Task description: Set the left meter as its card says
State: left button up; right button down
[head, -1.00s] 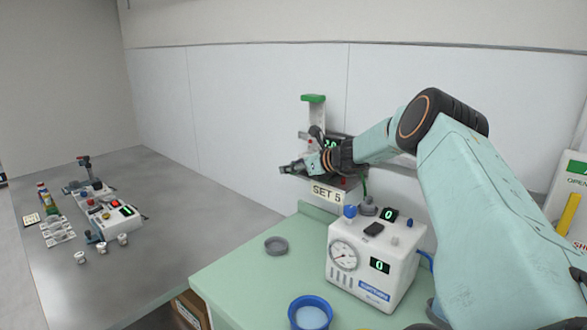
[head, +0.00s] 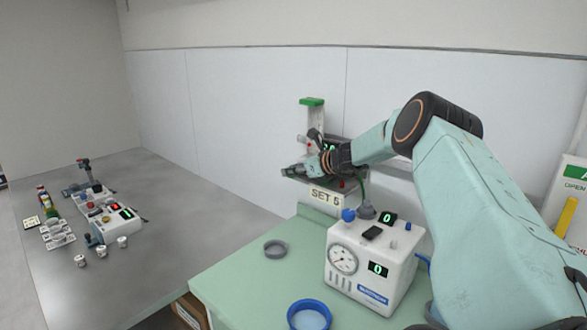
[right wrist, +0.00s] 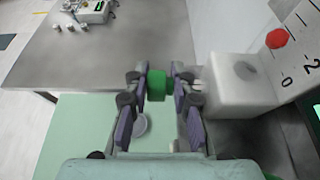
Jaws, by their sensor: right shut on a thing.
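A meter (head: 312,102) with a green top stands against the back wall in the head view, partly hidden by my right arm. In the right wrist view, its white block (right wrist: 238,84) carries a scale with the numbers 0 and 2 and a red ball (right wrist: 277,38). The right gripper (head: 290,171) also shows in the head view. A card (head: 325,196) below reads "SET" and a blurred digit, perhaps 5. My left gripper is out of view.
A white device (head: 372,262) with a dial and green displays reading 0 stands on the green table (head: 235,280). A grey dish (head: 275,249) and a blue-rimmed bowl (head: 309,314) are near it. A grey bench (head: 190,210) at left holds several small items.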

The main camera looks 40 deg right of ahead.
jog(key=shift+w+a+r+g+p, duration=0.15)
jog(key=shift+g+p, duration=0.45)
jog(key=shift+p, duration=0.95)
jog(key=shift+s+a+f+g+p, duration=0.15)
jog(key=shift+g+p, duration=0.45)
jog(key=shift+p, duration=0.9)
jog(key=shift+w+p, duration=0.1)
jog(key=shift+p, duration=0.25)
jog(key=shift+w+f+g, duration=0.1)
jog(key=shift+f+g, duration=0.05)
jog(key=shift+g, duration=0.55)
jog(key=shift+g+b, duration=0.7)
jog(key=shift+g, duration=0.1)
jog(key=c, duration=1.5)
grip_release()
jog(key=shift+o, duration=1.4)
jog(key=shift+a+h, duration=0.1)
jog(key=shift+h, duration=0.2)
